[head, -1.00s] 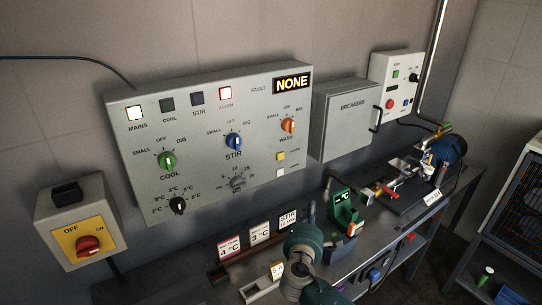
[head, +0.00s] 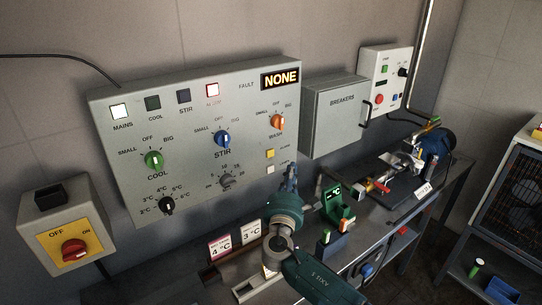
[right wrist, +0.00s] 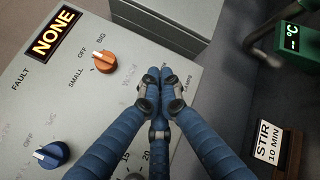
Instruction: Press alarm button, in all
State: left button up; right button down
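The grey control panel (head: 190,140) hangs on the wall. A small yellow button (head: 270,153) sits low on its right side with a white button (head: 269,169) below it; their labels are too small to read in the head view. The alarm lamp (head: 212,90) in the top row is lit. My right gripper (head: 290,173) is just right of these buttons in the head view. In the right wrist view its blue fingers (right wrist: 163,76) are drawn together and empty, over the panel's lower right edge, hiding the buttons. Whether they touch the panel cannot be told. My left gripper is out of view.
The orange knob (head: 278,121) and blue knob (head: 222,138) are near the buttons. The breakers box (head: 335,118) stands right of the panel. Below are cards, a green thermometer unit (head: 338,203) and a bench with machinery. A red-yellow switch box (head: 72,245) is at left.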

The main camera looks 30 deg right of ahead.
aim_at(270, 153)
jog(key=shift+w+a+b, duration=0.2)
jog(key=shift+w+b, duration=0.7)
jog(key=shift+w, duration=1)
jog(key=shift+w+a+b, duration=0.15)
jog(key=shift+w+b, duration=0.7)
jog(key=shift+w, duration=1)
jog(key=shift+w, duration=0.4)
jog(key=shift+w+b, duration=0.35)
jog(key=shift+b, duration=0.2)
jog(key=shift+s, duration=0.1)
jog(key=shift+s+p, duration=0.15)
jog(key=shift+p, duration=0.2)
jog(key=shift+s, duration=0.55)
